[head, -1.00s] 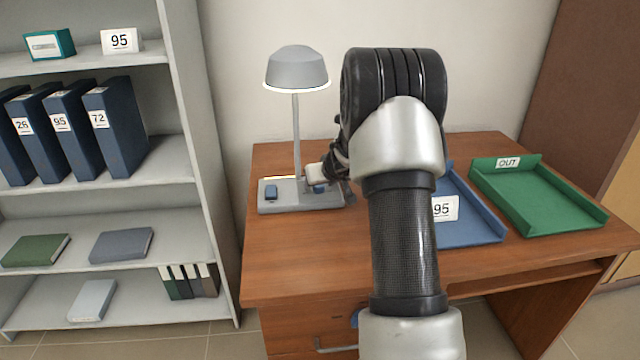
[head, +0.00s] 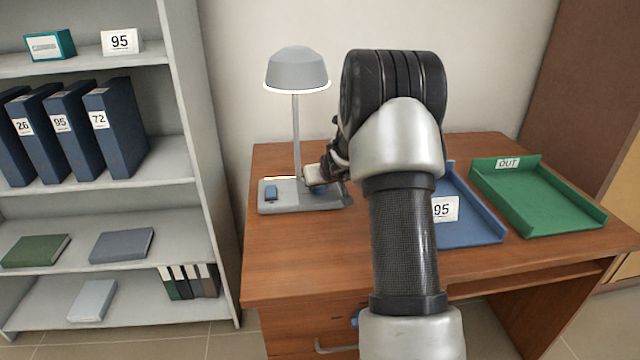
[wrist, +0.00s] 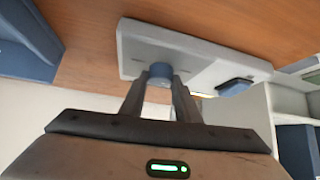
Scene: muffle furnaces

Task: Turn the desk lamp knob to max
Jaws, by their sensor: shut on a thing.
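The desk lamp (head: 297,70) stands at the back left of the desk, with a grey shade, a thin post and a flat grey base (head: 283,207). Its shade shows a bright lower rim. A blue switch (head: 271,192) sits on the left of the base, and it also shows in the wrist view (wrist: 235,87). The round blue knob (wrist: 159,90) is between my gripper's two fingers in the wrist view. My gripper (wrist: 160,85) is shut on the knob. In the head view my arm partly covers the gripper and the base's right end.
A blue tray (head: 465,222) marked 95 and a green OUT tray (head: 545,200) lie to the right on the desk. A shelf unit (head: 205,140) with binders and books stands to the left. The desk's front left top (head: 290,260) is clear.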

